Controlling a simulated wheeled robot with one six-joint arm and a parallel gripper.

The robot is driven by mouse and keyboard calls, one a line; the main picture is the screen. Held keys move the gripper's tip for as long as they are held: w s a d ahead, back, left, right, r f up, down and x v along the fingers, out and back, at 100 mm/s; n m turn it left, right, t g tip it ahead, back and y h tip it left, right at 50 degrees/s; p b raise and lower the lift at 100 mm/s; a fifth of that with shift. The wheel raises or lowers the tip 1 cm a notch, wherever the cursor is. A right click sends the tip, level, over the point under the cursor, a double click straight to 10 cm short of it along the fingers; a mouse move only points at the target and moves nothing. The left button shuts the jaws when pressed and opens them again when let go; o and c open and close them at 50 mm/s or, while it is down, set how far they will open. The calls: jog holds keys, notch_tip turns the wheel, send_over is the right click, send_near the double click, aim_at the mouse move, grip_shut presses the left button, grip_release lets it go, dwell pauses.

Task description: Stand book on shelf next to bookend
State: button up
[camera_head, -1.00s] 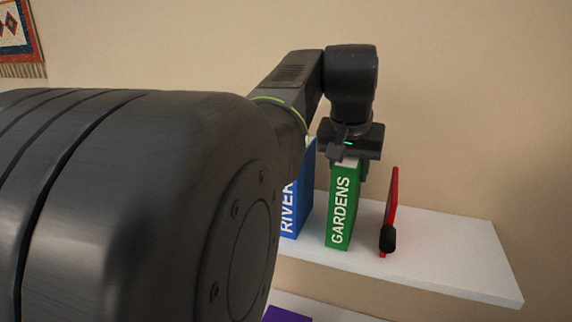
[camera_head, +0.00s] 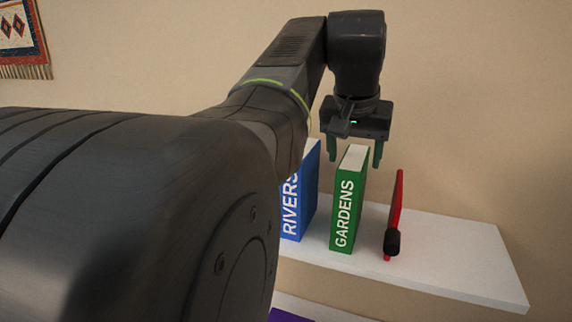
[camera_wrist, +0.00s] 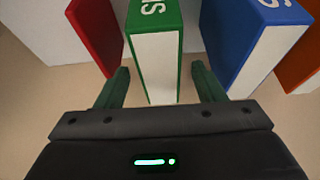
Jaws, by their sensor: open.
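The green book (camera_head: 347,203), lettered GARDENS, stands upright on the white shelf (camera_head: 450,250). A blue book (camera_head: 300,200), lettered RIVERS, stands to its left with a gap between. The red bookend (camera_head: 396,205) with a black knob stands to its right, also apart from it. My gripper (camera_head: 354,160) is open above the green book, its fingers on either side of the book's top and not touching it. In the wrist view the green book (camera_wrist: 155,45) lies between the two open fingers (camera_wrist: 160,88), with the red bookend (camera_wrist: 95,30) left and the blue book (camera_wrist: 250,40) right.
An orange book (camera_wrist: 300,65) shows beyond the blue one in the wrist view. Part of a purple thing (camera_head: 290,315) lies on a lower level. The shelf right of the bookend is bare. A patterned hanging (camera_head: 22,40) is on the wall.

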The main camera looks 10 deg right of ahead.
jog(key=v, duration=0.7)
jog(key=shift+r, duration=0.1)
